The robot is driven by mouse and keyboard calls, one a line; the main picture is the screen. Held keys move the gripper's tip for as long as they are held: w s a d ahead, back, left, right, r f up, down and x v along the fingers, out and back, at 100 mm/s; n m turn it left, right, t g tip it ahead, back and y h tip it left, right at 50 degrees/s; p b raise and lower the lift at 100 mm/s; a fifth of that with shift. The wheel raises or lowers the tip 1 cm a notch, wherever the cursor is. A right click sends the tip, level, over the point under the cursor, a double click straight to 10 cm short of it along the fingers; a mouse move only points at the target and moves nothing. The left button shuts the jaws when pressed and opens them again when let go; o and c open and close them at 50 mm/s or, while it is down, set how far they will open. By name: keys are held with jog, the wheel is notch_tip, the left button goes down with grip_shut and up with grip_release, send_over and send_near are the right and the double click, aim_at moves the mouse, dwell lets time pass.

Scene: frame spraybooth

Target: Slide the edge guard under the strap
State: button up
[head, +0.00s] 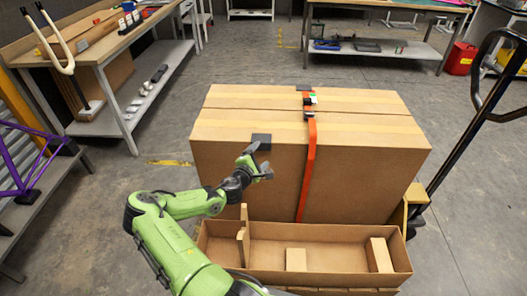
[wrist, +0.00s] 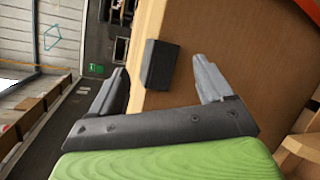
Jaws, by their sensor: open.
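The edge guard (head: 262,141) is a small dark grey angle piece on the top front edge of a large cardboard box (head: 240,165), left of the strap. The orange strap (head: 311,160) runs over the box top and down its front face, with a buckle on top. In the wrist view the guard (wrist: 160,65) lies ahead of my fingers, between their lines. My gripper (head: 259,168) is open and empty, in front of the box face just below the guard. In the wrist view both fingers (wrist: 164,82) stand wide apart. A corner of the strap (wrist: 310,10) shows at top right.
An open cardboard tray (head: 345,277) with small blocks and an upright divider stands before the box, below my arm. A pallet jack handle (head: 470,125) rises at right. Workbenches (head: 100,50) stand at left and back. Floor left of the box is clear.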

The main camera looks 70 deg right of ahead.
aim_at(268, 146)
jog(key=b+x, duration=0.1)
jog(key=x, duration=0.6)
jog(key=c, duration=1)
jog(key=o, duration=0.5)
jog(key=shift+c, duration=1.3)
jog(key=shift+s+d+p, duration=0.15)
jog(key=shift+s+d, duration=0.2)
jog(key=shift+s, duration=1.25)
jog(key=shift+s+d+p, duration=0.2)
jog(key=shift+s+d, duration=0.15)
jog(key=shift+s, duration=1.3)
jog(key=shift+s+d+p, duration=0.15)
jog(key=shift+s+d, duration=0.2)
jog(key=shift+s, duration=1.25)
jog(key=shift+c, duration=0.3)
